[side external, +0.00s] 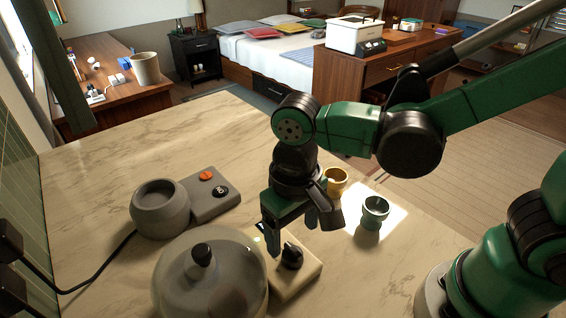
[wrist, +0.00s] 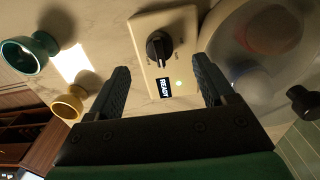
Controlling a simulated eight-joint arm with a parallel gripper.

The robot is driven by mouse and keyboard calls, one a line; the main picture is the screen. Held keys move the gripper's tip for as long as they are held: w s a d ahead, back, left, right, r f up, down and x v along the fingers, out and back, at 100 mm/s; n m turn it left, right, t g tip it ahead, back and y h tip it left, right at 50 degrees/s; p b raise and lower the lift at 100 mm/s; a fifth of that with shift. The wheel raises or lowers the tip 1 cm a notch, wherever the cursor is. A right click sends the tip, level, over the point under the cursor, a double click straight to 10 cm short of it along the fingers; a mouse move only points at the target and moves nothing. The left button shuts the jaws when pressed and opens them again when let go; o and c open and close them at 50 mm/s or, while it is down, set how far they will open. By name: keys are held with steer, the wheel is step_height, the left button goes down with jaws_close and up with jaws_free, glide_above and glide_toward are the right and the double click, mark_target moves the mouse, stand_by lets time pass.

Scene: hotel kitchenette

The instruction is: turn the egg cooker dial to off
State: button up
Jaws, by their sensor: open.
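The egg cooker (side external: 195,285) has a clear domed lid with a black knob and stands at the front of the counter. Its cream control panel (side external: 308,273) carries a black dial (side external: 291,256). The wrist view shows the dial (wrist: 158,47) close up, beside a READY label and a small lit lamp (wrist: 180,83). The markings around the dial are too small to read. My gripper (side external: 296,232) is open above the panel, pointing down. In the wrist view its fingers (wrist: 160,75) are spread on either side of the panel, with the dial between and beyond them, apparently untouched.
A yellow egg cup (side external: 335,180) and a green egg cup (side external: 374,212) stand right of my gripper. A grey pot (side external: 160,208) with a panel (side external: 211,194) bearing an orange button and black dial stands at left. A cord (side external: 100,267) runs along the left. The back counter is clear.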

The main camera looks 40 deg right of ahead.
mark_target(293, 249)
steer(key=shift+f, duration=2.55)
jaws_close()
